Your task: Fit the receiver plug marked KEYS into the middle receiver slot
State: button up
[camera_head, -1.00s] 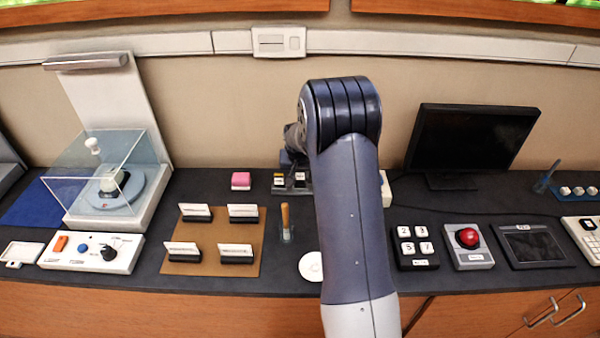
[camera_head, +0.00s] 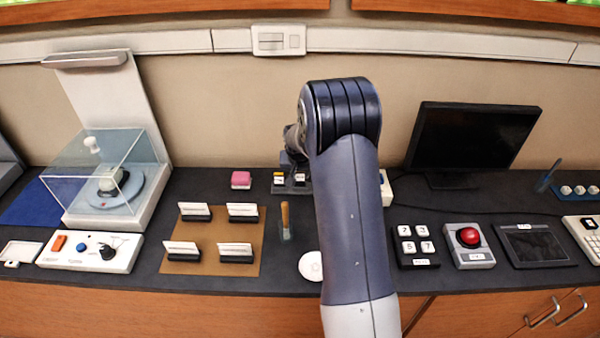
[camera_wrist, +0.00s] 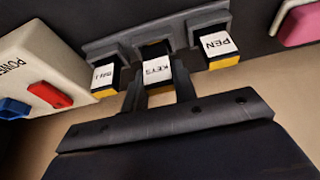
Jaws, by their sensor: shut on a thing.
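My gripper (camera_wrist: 159,88) is shut on the KEYS plug (camera_wrist: 157,72), a black and yellow block with a white label, in the wrist view. The plug is at the middle place of a grey receiver rack (camera_wrist: 187,22). I cannot tell how deep it sits. On one side is a plug marked PEN (camera_wrist: 218,45), and on the other a plug with a small label that is hard to read (camera_wrist: 105,74). In the head view my arm hides most of the gripper and part of the rack; two labelled plugs show beside the arm.
A white box marked POWER (camera_wrist: 38,55) with red and blue switches stands close to the rack in the wrist view. A pink block (camera_head: 241,180) lies left of the rack. A brown mat (camera_head: 212,262) with several card holders and a wooden-handled tool (camera_head: 285,220) are nearer the front.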

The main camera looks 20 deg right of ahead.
jog(key=shift+f+b, duration=0.5)
jog(key=shift+f, duration=0.15)
jog(key=o, duration=1.5)
jog(key=shift+r, duration=0.1)
jog(key=shift+r+p, duration=1.9)
jog(key=shift+r, duration=1.6)
jog(key=shift+f, duration=0.1)
jog(key=shift+f+b, duration=1.6)
jog(key=shift+f, duration=1.35)
jog(key=shift+r, duration=0.15)
